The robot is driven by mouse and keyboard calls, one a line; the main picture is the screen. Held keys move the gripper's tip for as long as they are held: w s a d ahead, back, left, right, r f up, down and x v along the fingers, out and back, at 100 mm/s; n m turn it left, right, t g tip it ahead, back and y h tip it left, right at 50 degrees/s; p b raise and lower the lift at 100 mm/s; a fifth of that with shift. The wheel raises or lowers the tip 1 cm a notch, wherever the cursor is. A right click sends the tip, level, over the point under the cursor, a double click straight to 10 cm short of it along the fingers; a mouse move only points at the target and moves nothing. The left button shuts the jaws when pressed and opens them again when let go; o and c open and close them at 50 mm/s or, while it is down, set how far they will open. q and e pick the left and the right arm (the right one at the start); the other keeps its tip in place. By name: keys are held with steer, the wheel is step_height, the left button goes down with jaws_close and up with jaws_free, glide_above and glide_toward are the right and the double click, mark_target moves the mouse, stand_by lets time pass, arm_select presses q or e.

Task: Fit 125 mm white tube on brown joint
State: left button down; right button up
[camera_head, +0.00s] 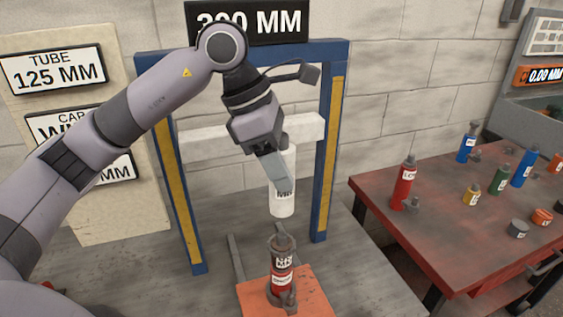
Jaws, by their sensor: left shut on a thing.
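A white tube (283,205) with a dark printed label hangs upright in front of the blue frame. My left gripper (277,170) is shut on the tube's upper part, and its finger hides some of the tube and label. Below it, a red tube (282,275) stands upright on an orange plate (315,298). A grey-brown joint (282,243) sits on top of the red tube. The white tube's lower end is above this joint, with a visible gap between them. My right gripper is not in view.
A blue frame (335,130) with yellow strips and a white crossbar (216,137) stands close around the held tube. A red table (440,235) at right holds several coloured tubes and caps. Signs read "TUBE 125 MM" (56,71) and "300 MM" (248,22).

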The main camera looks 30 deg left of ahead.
arm_select(q)
steer(key=shift+f+b, duration=1.6)
steer(key=shift+f, duration=0.6)
steer(key=shift+f+b, duration=1.85)
steer(key=shift+f, duration=0.1)
steer(key=shift+c, duration=2.2)
jaws_free()
steer(key=v, duration=0.7)
steer(key=shift+r, duration=0.1)
